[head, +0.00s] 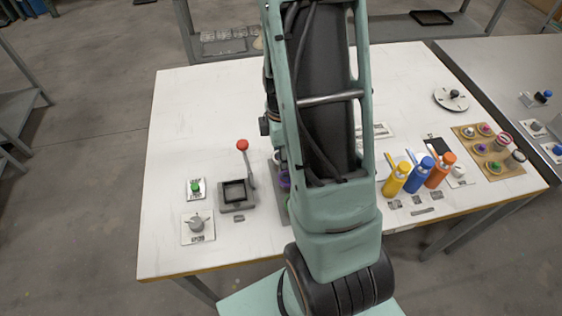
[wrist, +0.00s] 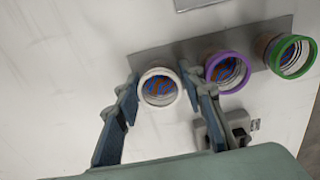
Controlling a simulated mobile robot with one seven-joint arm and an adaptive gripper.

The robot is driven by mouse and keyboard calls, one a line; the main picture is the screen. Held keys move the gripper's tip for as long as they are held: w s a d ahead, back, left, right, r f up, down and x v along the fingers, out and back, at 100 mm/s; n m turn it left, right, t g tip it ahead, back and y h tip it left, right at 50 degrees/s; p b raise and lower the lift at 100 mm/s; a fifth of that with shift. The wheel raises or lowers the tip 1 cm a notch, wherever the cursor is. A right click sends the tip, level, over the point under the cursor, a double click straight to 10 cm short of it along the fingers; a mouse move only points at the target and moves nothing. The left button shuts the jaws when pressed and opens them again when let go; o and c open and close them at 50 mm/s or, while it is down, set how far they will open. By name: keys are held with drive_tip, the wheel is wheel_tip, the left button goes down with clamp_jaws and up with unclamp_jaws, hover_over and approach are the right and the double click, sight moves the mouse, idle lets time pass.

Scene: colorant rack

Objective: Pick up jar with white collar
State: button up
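The jar with the white collar (wrist: 159,87) shows in the wrist view, seen from above at the left end of a grey strip (wrist: 180,53). My gripper (wrist: 160,74) is open, with one finger on each side of this jar. Small gaps seem to show between the fingers and the collar; contact is hard to tell.
A jar with a purple collar (wrist: 228,72) stands close to my right finger, and one with a green collar (wrist: 292,56) farther right. A lever press (head: 238,195) stands left of my arm. Yellow (head: 396,180), blue (head: 417,175) and orange (head: 440,170) bottles stand right.

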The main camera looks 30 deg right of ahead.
drive_tip(key=c, duration=0.9)
drive_tip(key=shift+r, duration=0.15)
drive_tip(key=shift+r+p, duration=0.8)
drive_tip(key=shift+r, duration=0.2)
drive_tip(key=shift+s+d+r+p, duration=0.35)
drive_tip(key=shift+s+r+p, duration=0.15)
drive_tip(key=shift+s+r, duration=1.5)
drive_tip(key=shift+s+d+r+p, duration=0.45)
drive_tip(key=shift+s+r, duration=1.1)
drive_tip(key=shift+s, duration=0.95)
drive_tip(key=shift+s+d+r+p, duration=0.3)
drive_tip(key=shift+s+r+p, duration=0.25)
drive_tip(key=shift+s+r, duration=1.45)
